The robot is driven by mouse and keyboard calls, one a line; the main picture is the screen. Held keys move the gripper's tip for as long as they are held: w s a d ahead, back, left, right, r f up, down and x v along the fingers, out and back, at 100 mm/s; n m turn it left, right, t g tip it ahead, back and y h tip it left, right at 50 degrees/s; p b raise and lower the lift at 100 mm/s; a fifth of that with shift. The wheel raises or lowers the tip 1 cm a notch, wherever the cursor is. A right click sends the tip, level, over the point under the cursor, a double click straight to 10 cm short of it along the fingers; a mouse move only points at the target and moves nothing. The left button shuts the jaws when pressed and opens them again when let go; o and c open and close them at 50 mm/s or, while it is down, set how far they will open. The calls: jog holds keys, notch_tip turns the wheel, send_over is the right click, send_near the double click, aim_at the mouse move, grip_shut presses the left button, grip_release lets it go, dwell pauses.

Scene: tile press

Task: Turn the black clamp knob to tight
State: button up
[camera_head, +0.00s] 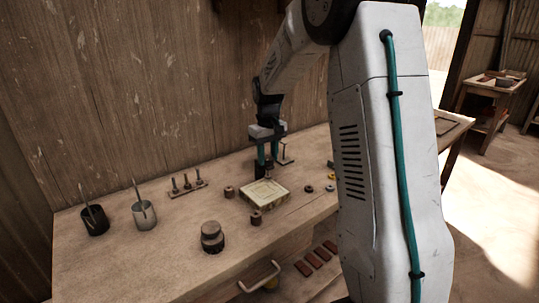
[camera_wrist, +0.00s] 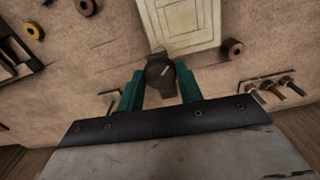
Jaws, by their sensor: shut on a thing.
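The black clamp knob (camera_wrist: 159,72) shows in the wrist view between the teal fingers of my gripper (camera_wrist: 160,86). It has a rounded dark top with a pale line slanting up to the right. My gripper is shut on its sides. The pale framed tile press plate (camera_wrist: 182,22) lies just beyond it. In the head view my gripper (camera_head: 268,155) points down at the back edge of the press plate (camera_head: 265,192). There the knob is small and largely hidden by the fingers. I cannot read any tight mark.
On the bench, a peg rack (camera_head: 188,184), a dark cup (camera_head: 95,220) and a grey cup (camera_head: 144,215) stand left. A dark round weight (camera_head: 212,237) is at the front. Small spools (camera_head: 256,219) lie around the plate. The wooden wall is close behind.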

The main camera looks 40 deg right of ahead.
aim_at(268, 158)
jog(key=m, duration=0.7)
jog(key=shift+w+r, duration=0.1)
jog(key=m, duration=0.6)
jog(key=shift+m, duration=0.4)
jog(key=m, duration=1.2)
jog(key=shift+m, duration=0.4)
jog(key=o, duration=1)
notch_tip(268, 158, up, 8)
jog(key=shift+f, duration=0.15)
